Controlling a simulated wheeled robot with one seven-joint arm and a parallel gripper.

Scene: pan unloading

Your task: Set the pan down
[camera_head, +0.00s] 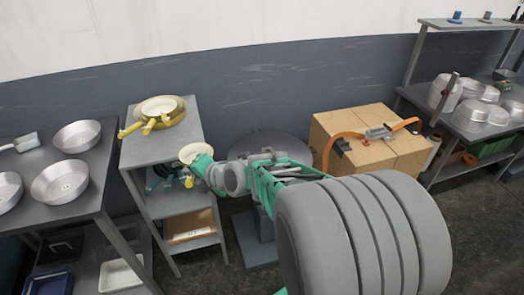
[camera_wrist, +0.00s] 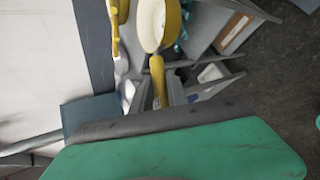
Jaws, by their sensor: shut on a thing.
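A small yellow pan with a cream inside (camera_head: 195,152) is held by my gripper (camera_head: 188,178), beside the front right edge of the grey shelf's top (camera_head: 178,143). In the wrist view the pan (camera_wrist: 158,28) is seen with its yellow handle (camera_wrist: 157,72) running back between my fingers (camera_wrist: 157,95). My gripper is shut on that handle. Other yellow pans (camera_head: 160,110) lie stacked on the shelf top, handles toward the front left. They show partly at the top of the wrist view (camera_wrist: 122,12). Whether the held pan touches the shelf is unclear.
A grey table (camera_head: 88,205) with several metal pans (camera_head: 60,182) stands at left. A cardboard box (camera_head: 345,122) with an orange-strapped item stands at right. A rack (camera_head: 460,128) with metal pots is at far right. A lower shelf holds a brown box (camera_head: 190,226).

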